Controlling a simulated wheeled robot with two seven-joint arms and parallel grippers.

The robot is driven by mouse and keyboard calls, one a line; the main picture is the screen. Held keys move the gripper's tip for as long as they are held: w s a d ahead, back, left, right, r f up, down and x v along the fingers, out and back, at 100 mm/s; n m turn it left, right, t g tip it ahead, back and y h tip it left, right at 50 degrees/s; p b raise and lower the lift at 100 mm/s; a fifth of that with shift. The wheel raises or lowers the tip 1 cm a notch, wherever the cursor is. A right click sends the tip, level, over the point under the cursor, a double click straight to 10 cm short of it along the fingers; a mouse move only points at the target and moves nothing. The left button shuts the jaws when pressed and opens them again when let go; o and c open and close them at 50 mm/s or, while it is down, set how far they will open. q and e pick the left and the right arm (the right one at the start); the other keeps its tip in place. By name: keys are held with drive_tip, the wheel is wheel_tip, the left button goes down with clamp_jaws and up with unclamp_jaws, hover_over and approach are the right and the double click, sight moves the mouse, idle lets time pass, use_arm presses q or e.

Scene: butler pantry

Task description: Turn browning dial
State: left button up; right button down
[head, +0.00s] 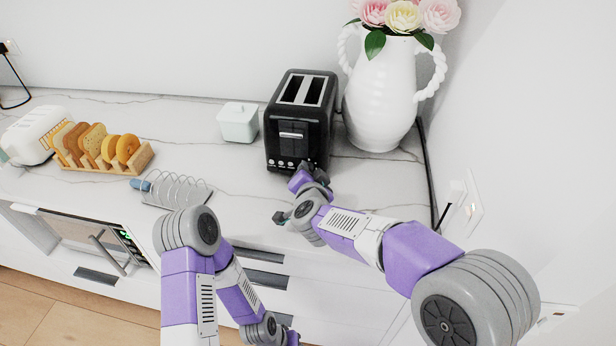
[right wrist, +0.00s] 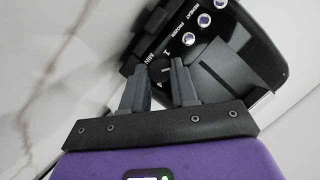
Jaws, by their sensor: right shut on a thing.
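The black toaster (head: 300,118) stands on the marble counter with two empty-looking slots on top and a lever on its front. Its front panel also shows in the right wrist view (right wrist: 240,55), with several round buttons and printed labels. The black browning dial (right wrist: 158,69) is on that panel, beside printed numbers. My right gripper (right wrist: 160,75) is at the panel, shut on the dial with a fingertip on each side. In the head view my right gripper (head: 305,170) hides the lower front of the toaster. My left arm is folded low in front of the counter; its fingertips are not visible.
A white vase (head: 382,95) with flowers stands close right of the toaster. A pale lidded box (head: 238,124) is to its left. A wire rack (head: 180,190), a wooden toast rack (head: 138,160) and a white appliance (head: 32,135) lie farther left. A black cord runs along the right wall.

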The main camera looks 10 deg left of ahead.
idle(0.5)
drive_tip(key=c, duration=0.9)
unclamp_jaws()
drive_tip(key=shift+o, duration=0.2)
drive_tip(key=p+v, duration=0.2)
drive_tip(key=v, duration=0.4)
drive_tip(key=shift+s+d+r, duration=0.1)
drive_tip(key=shift+s+r, duration=0.1)
drive_tip(key=shift+s, duration=0.15)
drive_tip(key=shift+s+d, duration=0.1)
drive_tip(key=shift+s, duration=0.3)
